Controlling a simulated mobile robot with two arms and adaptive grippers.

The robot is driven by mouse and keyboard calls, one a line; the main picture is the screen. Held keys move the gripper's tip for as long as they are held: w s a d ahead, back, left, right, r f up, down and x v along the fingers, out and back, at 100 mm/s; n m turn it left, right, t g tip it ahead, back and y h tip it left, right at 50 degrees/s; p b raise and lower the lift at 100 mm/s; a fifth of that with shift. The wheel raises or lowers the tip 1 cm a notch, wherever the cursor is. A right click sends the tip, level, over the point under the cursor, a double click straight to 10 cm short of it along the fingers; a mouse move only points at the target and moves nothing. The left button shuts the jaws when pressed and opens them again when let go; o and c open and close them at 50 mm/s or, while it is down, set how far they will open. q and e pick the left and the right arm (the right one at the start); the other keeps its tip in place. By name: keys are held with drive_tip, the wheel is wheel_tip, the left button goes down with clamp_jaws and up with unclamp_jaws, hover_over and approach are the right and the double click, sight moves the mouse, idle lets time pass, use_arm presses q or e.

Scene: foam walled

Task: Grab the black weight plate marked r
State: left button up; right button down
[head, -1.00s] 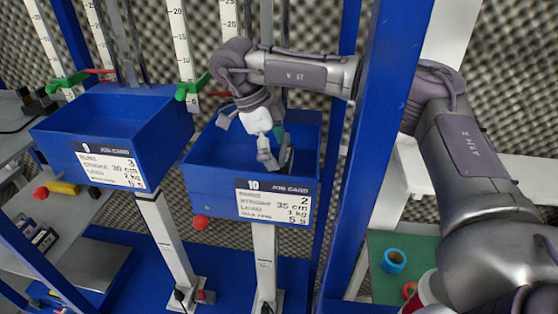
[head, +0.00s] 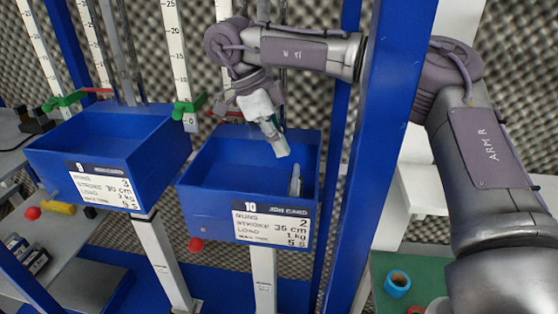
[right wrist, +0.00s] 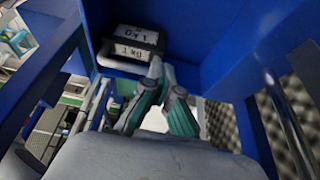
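A black weight block (right wrist: 118,66) with white labels lies in a blue box in the right wrist view. One label reads upside down as about "1 KG"; no mark "r" is readable. In the head view a thin grey-dark piece (head: 295,181) stands inside the blue box 10 (head: 205,208), mostly hidden by the front wall. My right gripper (head: 280,147) hangs over that box, above this piece and apart from it. In the right wrist view its fingers (right wrist: 163,72) come close together at the tips, with nothing seen between them. My left gripper is not in view.
A second blue box (head: 48,160) stands to the left. A blue upright post (head: 368,150) stands just right of box 10. Ruler columns with green markers (head: 188,105) rise behind the boxes. A blue ring (head: 397,284) lies on a green surface at lower right.

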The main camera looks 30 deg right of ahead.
drive_tip(key=shift+w+r, duration=0.2)
drive_tip(key=shift+r, duration=0.45)
drive_tip(key=c, duration=1.3)
unclamp_jaws()
drive_tip(key=shift+s+a+r, duration=0.1)
drive_tip(key=o, duration=0.9)
